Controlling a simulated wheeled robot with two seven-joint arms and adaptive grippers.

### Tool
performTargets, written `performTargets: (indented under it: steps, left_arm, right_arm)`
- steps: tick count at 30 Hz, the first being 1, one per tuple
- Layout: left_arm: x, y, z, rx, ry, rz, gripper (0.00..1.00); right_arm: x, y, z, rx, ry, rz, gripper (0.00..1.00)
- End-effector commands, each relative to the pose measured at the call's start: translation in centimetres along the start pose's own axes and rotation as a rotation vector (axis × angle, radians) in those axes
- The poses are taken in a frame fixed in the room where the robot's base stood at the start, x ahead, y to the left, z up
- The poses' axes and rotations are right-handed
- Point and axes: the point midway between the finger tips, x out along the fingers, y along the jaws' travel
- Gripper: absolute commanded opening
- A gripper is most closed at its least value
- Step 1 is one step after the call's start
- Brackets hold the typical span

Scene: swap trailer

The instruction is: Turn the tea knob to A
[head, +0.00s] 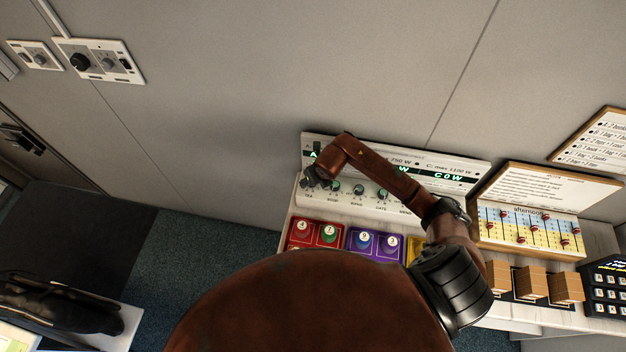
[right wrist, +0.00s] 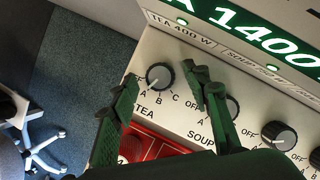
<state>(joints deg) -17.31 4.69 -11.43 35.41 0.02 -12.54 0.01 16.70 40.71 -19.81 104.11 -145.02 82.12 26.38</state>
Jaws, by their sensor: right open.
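The tea knob (right wrist: 160,76) is a round dark knob with a light rim, above the TEA label on a white panel (head: 415,207). Letters A, B and C run below it, with OFF partly covered. A pale mark on it seems to face lower left; I cannot tell whether it points to OFF or A. My right gripper (right wrist: 162,82) is open, one finger left of the tea knob and the other right, between it and the soup knob (right wrist: 231,106). I cannot tell whether either finger touches. In the head view my right gripper (head: 315,176) covers the tea knob. My left gripper is not in view.
More knobs (head: 358,189) follow to the right along the panel. Green displays (right wrist: 262,35) sit above them. Red (head: 316,233) and purple (head: 374,243) trays with numbered round pieces lie below. A slider board (head: 526,229) and wooden blocks (head: 533,284) stand to the right.

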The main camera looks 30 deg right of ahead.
Motion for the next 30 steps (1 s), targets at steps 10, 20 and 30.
performTargets:
  steps: [10, 20, 30]
  left_arm:
    - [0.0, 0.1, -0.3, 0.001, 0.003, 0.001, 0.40]
    - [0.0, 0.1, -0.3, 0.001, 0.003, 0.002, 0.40]
    - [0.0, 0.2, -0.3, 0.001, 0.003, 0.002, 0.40]
  right_arm:
    - [-6.4, -0.1, 0.1, -0.003, -0.005, -0.003, 0.44]
    - [-11.1, 0.0, -0.1, 0.000, -0.001, -0.001, 0.44]
    - [-11.6, 0.0, -0.1, 0.000, 0.000, 0.000, 0.44]
